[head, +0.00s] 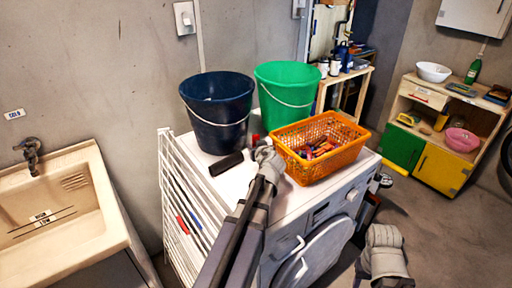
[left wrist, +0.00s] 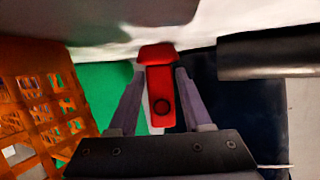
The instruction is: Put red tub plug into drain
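The red tub plug (left wrist: 160,92) stands on the washing machine's white top, seen upside down in the left wrist view. It has a wider base and an upright part with a round mark. A small red part of it (head: 255,138) shows in the head view, just past my left gripper (head: 264,150). In the wrist view my left gripper's fingers (left wrist: 160,72) are apart, one on each side of the plug, with narrow gaps; I see no clear grip. My right gripper (head: 384,258) is at the lower right; its fingers are not clear. The sink basin (head: 85,238) is at far left; I cannot make out its drain.
A dark blue bucket (head: 216,112), a green bucket (head: 288,98) and an orange basket (head: 345,150) crowd the washer top (head: 290,197). A black cylinder (head: 226,163) lies left of the gripper. A white drying rack (head: 180,205) stands between the washer and the sink.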

